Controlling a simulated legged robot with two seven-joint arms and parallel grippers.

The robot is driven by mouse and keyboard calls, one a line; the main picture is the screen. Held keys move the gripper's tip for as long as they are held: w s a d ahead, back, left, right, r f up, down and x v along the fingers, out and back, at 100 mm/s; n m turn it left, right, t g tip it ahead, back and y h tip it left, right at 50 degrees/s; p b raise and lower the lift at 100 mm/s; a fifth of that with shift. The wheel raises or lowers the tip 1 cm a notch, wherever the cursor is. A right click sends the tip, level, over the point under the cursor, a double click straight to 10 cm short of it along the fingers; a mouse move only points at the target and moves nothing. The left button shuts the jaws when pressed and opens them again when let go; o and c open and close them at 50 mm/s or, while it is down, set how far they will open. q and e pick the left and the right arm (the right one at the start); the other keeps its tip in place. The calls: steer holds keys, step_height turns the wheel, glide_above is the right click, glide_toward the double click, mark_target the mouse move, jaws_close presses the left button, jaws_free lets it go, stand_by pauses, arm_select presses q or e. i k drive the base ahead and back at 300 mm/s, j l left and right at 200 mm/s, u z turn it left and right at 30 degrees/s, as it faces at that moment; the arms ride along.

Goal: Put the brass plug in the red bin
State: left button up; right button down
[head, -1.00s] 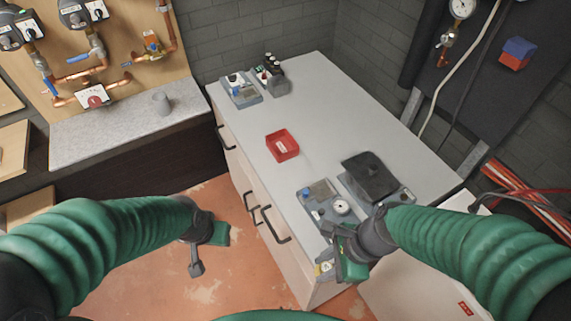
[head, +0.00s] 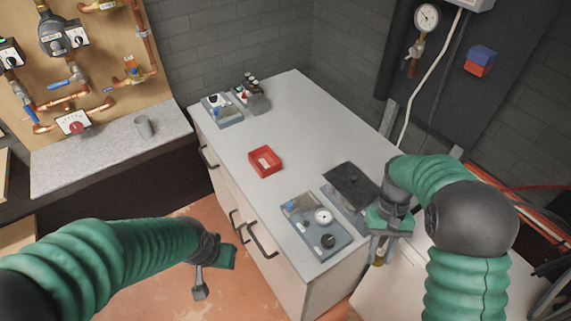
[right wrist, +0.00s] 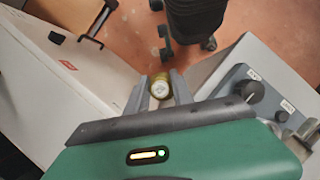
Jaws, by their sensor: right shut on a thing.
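The brass plug (right wrist: 159,89) is between the two grey fingers of my right gripper (right wrist: 160,92) in the right wrist view, with a pale round end showing. In the head view the plug (head: 379,259) is a small yellowish bit below my right gripper (head: 380,250), which is shut on it beyond the worktop's near right edge. The red bin (head: 268,174) is a small open tray on the worktop, left of and farther than this gripper, with a pale label inside. My left gripper (head: 200,284) hangs over the floor left of the cabinet; its finger gap does not show clearly.
The pale worktop (head: 240,130) has free room around the bin. A grey gauge unit (head: 325,240) and a dark-lidded case (head: 352,185) stand near my right gripper. Small devices (head: 222,111) stand at the far left corner. A white surface (head: 400,290) lies lower right.

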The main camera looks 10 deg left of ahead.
mark_target(264, 163)
steer(key=i+j+z, duration=0.1)
steer(key=j+z, duration=0.2)
steer(key=z, duration=0.15)
steer(key=i+j+z, duration=0.1)
steer(key=j+z, duration=0.2)
steer(key=z, duration=0.15)
steer(key=j+z, duration=0.6)
steer(key=j, duration=1)
steer(key=j+z, duration=0.15)
steer(key=j, duration=0.95)
steer(key=i+j, duration=0.15)
